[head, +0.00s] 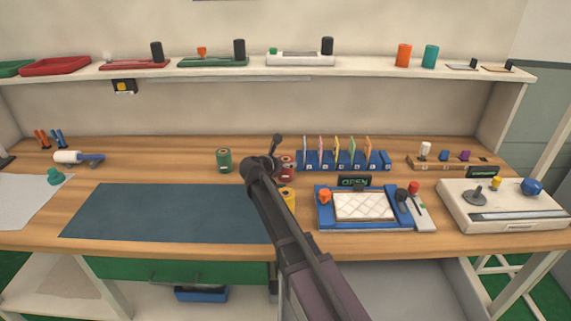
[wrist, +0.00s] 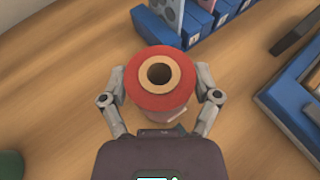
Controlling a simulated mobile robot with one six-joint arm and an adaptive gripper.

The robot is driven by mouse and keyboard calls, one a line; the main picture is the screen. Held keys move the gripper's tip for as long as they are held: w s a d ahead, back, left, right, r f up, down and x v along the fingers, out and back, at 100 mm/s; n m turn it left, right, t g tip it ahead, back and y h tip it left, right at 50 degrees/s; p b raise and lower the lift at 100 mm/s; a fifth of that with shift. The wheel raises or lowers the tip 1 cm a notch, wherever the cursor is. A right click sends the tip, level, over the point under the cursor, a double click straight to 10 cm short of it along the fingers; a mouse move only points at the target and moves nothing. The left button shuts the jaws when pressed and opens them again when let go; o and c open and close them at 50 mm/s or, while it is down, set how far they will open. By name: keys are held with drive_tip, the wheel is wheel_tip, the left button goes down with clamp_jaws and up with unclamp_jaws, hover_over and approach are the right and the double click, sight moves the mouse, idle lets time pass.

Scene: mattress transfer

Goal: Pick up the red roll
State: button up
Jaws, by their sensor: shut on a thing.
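The red roll (wrist: 160,100) stands upright between the two fingers of my gripper (wrist: 160,93) in the wrist view, its pale core and dark hole facing the camera. The fingers touch it from both sides, so my gripper is shut on it. In the head view the red roll (head: 288,167) is partly hidden behind my gripper (head: 281,163) and arm. I cannot tell whether the roll's base touches the table.
A green roll (head: 224,160) stands to the left and a yellow roll (head: 288,198) nearer the front, partly hidden by my arm. A blue rack (head: 343,167) is close on the right. The blue-framed mattress tray (head: 322,217) lies front right. A dark mat (head: 165,212) lies bare at left.

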drive_tip(key=shift+r+p, duration=4.85)
drive_tip(key=shift+r, duration=0.05)
